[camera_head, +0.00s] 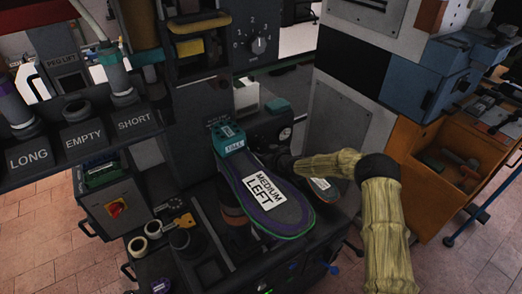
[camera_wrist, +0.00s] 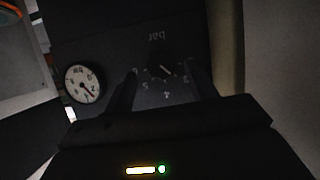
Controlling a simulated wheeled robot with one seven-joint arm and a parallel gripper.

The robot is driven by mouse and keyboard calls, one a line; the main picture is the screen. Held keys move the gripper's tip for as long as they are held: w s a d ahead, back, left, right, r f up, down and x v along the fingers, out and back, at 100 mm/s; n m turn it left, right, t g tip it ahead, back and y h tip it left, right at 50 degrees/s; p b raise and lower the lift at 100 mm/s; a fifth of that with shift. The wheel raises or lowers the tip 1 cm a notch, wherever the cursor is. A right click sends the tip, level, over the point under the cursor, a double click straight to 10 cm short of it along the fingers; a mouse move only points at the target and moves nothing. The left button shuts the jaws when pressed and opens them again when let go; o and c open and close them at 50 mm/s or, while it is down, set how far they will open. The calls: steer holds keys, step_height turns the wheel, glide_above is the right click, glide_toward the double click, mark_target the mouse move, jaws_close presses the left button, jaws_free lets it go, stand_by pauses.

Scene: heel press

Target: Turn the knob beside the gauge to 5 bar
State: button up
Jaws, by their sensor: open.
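In the wrist view the dark round knob (camera_wrist: 161,70) is on a black panel, with "bar" and the numbers 3 to 6 around it, shown upside down. Its short white pointer line seems to lie between 3 and 4. My gripper (camera_wrist: 163,76) is open, with one finger on each side of the knob; I cannot tell if they touch it. The white round gauge (camera_wrist: 83,84) is left of the knob, its needle pointing down and right. In the head view the gauge (camera_head: 285,134) shows just above my gripper (camera_head: 284,160), and the knob is hidden.
A shoe-shaped piece labelled "MEDIUM LEFT" (camera_head: 266,194) lies close to the left of my gripper, with a teal block (camera_head: 229,138) at its far end. Another dial (camera_head: 258,45) is on the upright panel above. An orange cabinet (camera_head: 437,190) stands at right.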

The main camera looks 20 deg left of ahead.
mark_target(260, 149)
steer(key=shift+x, duration=1.65)
steer(key=c, duration=1)
